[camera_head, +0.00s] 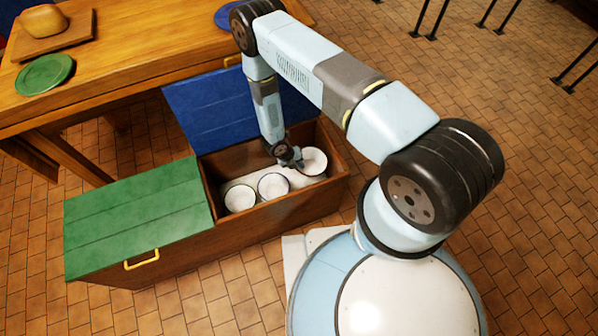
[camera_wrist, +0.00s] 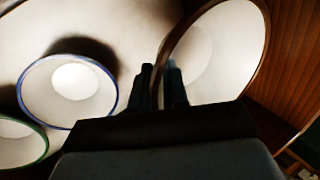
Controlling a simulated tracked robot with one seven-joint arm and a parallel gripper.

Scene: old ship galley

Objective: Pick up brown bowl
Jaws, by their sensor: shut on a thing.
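The brown bowl, white inside with a brown rim, is at the right end of the open wooden box in the head view (camera_head: 314,162). It fills the upper right of the wrist view (camera_wrist: 222,50) and looks tilted there. My gripper (camera_head: 292,163) reaches down into the box at the bowl's left edge. In the wrist view its fingers (camera_wrist: 165,82) are shut on the bowl's rim, one on each side. The fingertips are dark and partly hard to make out. The bowl's underside is hidden, so I cannot tell whether it touches the box floor.
A blue-rimmed bowl (camera_wrist: 70,92) and a green-rimmed bowl (camera_wrist: 18,142) stand left of my gripper. The wooden box (camera_head: 275,212) has close walls around them. A blue lid (camera_head: 212,112) stands behind; a green lid (camera_head: 135,215) lies left. A wooden table (camera_head: 125,62) is beyond.

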